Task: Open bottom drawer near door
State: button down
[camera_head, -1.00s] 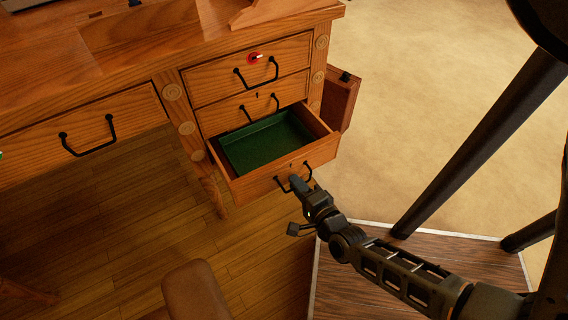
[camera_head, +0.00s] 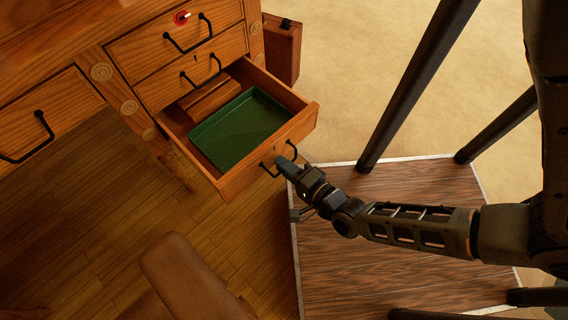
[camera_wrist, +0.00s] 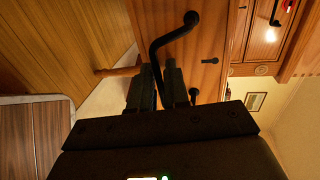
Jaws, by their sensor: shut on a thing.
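The bottom drawer (camera_head: 232,182) of the wooden desk stands pulled well out, with a green tray (camera_head: 240,128) and a brown wooden block or box (camera_head: 210,96) inside it. Its black handle (camera_head: 299,143) is on the front face. My gripper (camera_head: 283,163) is at this handle. In the wrist view the two fingers (camera_wrist: 158,82) are closed around the black handle (camera_wrist: 170,38), against the drawer front (camera_wrist: 212,40). The exact contact is partly hidden by the fingers.
Two shut drawers (camera_head: 193,73) are above, the top one with a red-tagged key (camera_head: 182,17). A brown case (camera_head: 282,48) stands beside the desk. A brown leather seat (camera_head: 190,280) is at the lower left. Dark legs (camera_head: 415,85) stand at right.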

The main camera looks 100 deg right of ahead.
jog(key=c, duration=1.3)
grip_release()
jog(key=shift+c, duration=0.2)
jog(key=p+v, duration=0.1)
jog(key=v, duration=0.7)
jog(key=shift+r, duration=0.1)
jog(key=w+a+r+n+t+y, duration=0.2)
jog(key=w+a+r+n+y, duration=0.15)
jog(key=r+n, duration=0.55)
jog(key=w+a+r+n+t+y, duration=0.1)
jog(key=w+a+r+n+y, duration=0.1)
jog(key=r+n+y, duration=0.55)
jog(key=w+a+r+n+t+y, duration=0.1)
jog(key=w+a+r+n+t, duration=0.15)
jog(key=r+n, duration=0.85)
notch_tip(320, 180, up, 18)
jog(key=p, duration=1.9)
jog(key=shift+w+g, duration=0.15)
jog(key=shift+g, duration=0.3)
